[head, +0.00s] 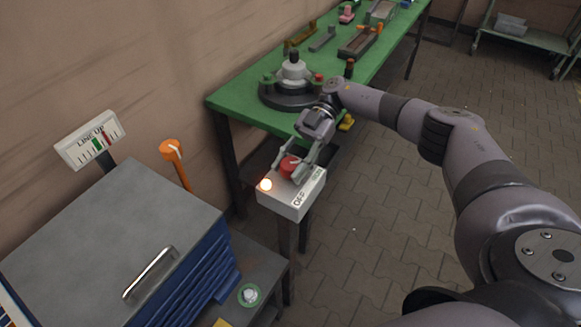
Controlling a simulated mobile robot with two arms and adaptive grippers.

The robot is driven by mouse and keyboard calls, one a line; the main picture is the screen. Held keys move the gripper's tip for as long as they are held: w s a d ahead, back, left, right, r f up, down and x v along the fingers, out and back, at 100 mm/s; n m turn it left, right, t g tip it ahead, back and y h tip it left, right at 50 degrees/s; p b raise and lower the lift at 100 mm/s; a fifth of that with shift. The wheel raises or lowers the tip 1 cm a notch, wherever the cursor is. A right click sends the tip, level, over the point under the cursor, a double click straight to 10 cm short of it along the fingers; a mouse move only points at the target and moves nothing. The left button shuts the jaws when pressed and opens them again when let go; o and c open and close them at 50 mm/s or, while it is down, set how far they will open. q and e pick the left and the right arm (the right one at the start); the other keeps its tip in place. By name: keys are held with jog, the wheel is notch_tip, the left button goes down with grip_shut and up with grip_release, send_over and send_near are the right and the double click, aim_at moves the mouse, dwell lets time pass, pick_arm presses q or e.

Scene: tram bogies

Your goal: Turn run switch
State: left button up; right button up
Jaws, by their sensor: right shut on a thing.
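The run switch is a red knob (288,166) on top of a white box (283,197) marked "OFF" on its right part. The box stands on a dark post. My left gripper is not in view.
A green workbench (238,108) with a dark round fixture (290,92) stands behind the switch. A grey-topped cabinet (110,235), a "LINE UP" gauge (91,140) and an orange-topped lever (171,150) are at the left.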

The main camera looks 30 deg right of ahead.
aim_at(290, 163)
jog(key=o, duration=1.2)
notch_tip(290, 163, up, 10)
jog(key=shift+r, duration=0.1)
dwell(0.5)
